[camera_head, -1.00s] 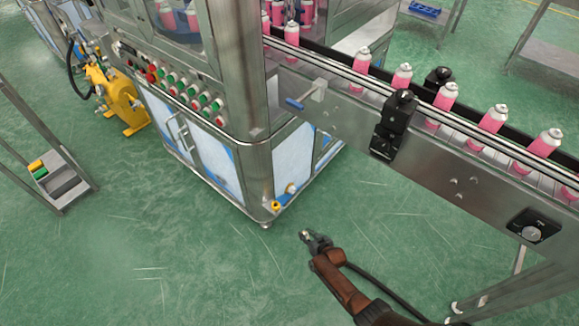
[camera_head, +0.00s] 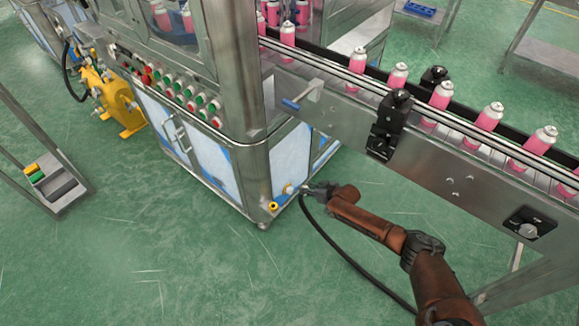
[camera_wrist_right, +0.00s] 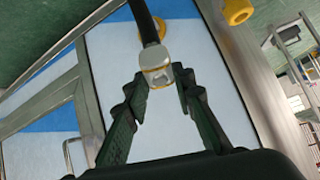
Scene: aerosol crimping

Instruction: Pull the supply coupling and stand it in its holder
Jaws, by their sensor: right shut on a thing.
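My right gripper (camera_head: 320,190) is at the lower corner of the machine, close to its side panel. A black hose (camera_wrist_right: 146,22) runs from the coupling to the top edge. A yellow ring fitting (camera_wrist_right: 158,30) lies behind the hose on the white and blue panel; I cannot tell whether the coupling touches it. In the head view the hose (camera_head: 345,253) curves down to the floor. I cannot identify the holder. My left gripper is out of view.
A small yellow fitting (camera_head: 273,206) sits on the machine's bottom corner, and it also shows in the right wrist view (camera_wrist_right: 238,11). The conveyor (camera_head: 450,165) with several pink cans runs above my right arm. Green floor (camera_head: 180,265) is open at the front left.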

